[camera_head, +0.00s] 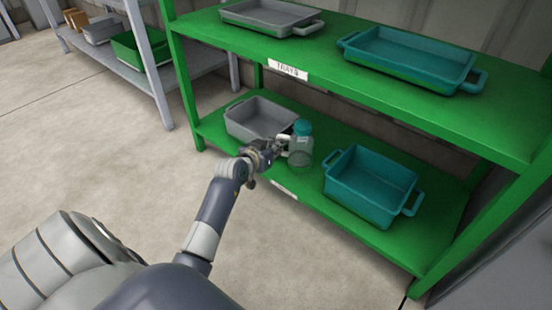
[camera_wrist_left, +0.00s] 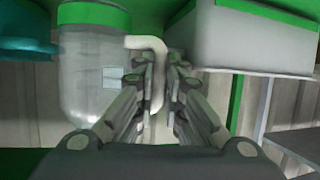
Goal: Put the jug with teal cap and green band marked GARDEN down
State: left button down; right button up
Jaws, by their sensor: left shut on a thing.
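The jug (camera_head: 300,153) has a teal cap and a clear body, and stands upright over the lower green shelf between a grey tote and a teal tote. My left gripper (camera_head: 281,146) is shut on its pale handle. In the left wrist view, which is upside down, the handle (camera_wrist_left: 156,75) lies between the two fingers of my left gripper (camera_wrist_left: 161,85). The jug's clear body (camera_wrist_left: 92,75) is beside them, with green at its base end. I cannot read the marking or tell whether the base touches the shelf. My right gripper is not in view.
On the lower shelf (camera_head: 440,235), the grey tote (camera_head: 240,124) is left of the jug and the teal tote (camera_head: 360,195) is close on its right. The upper green shelf (camera_head: 345,70) overhangs behind, holding a grey tray (camera_head: 262,28) and a teal tray (camera_head: 400,68).

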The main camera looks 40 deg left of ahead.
pick_arm(q)
jog(key=shift+f+b, duration=1.45)
jog(key=shift+f, duration=0.35)
jog(key=c, duration=1.7)
grip_release()
jog(key=shift+f, duration=0.1)
